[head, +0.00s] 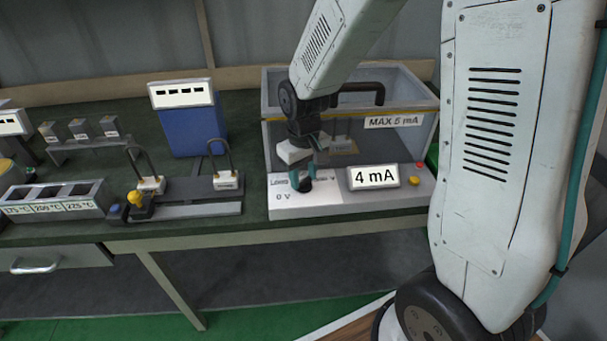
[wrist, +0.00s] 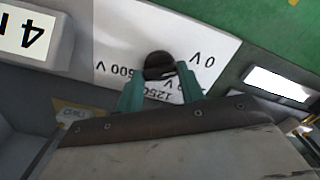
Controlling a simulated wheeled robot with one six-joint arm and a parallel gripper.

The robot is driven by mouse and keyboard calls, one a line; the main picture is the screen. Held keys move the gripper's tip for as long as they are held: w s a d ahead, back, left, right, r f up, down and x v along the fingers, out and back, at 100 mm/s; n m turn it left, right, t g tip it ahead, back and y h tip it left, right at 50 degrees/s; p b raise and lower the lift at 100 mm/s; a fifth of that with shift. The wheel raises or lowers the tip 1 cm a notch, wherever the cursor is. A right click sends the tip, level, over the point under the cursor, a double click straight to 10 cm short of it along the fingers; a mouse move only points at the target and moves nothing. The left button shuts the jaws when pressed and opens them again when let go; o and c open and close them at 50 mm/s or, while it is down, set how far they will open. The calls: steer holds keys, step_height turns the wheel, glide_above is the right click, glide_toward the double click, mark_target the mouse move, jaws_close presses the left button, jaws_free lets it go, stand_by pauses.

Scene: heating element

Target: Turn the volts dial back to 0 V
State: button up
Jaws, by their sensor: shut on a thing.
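The volts dial (wrist: 159,64) is a dark round knob on a white panel (wrist: 112,48) printed with 0 V, 600 V and a partly covered 1250 mark. My gripper (wrist: 160,75) has its teal fingers on both sides of the knob and is shut on it. In the head view my gripper (head: 302,182) points down at the dial (head: 305,186) on the front left of the white base (head: 330,203). The fingers cover part of the dial and its scale, so I cannot tell where its pointer stands.
A display (head: 374,177) right of the dial reads 4 mA, with a yellow button (head: 414,181) and a red one (head: 420,166) beside it. Behind stands a clear case (head: 408,140) marked MAX 5 mA. A rig with a yellow knob (head: 134,198) and a blue meter (head: 190,128) stand left.

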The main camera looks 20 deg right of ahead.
mark_target(303, 180)
steer(key=shift+w, duration=0.1)
steer(key=o, duration=1)
steer(key=shift+r, duration=0.1)
step_height(303, 180, up, 8)
steer(key=shift+f, duration=0.15)
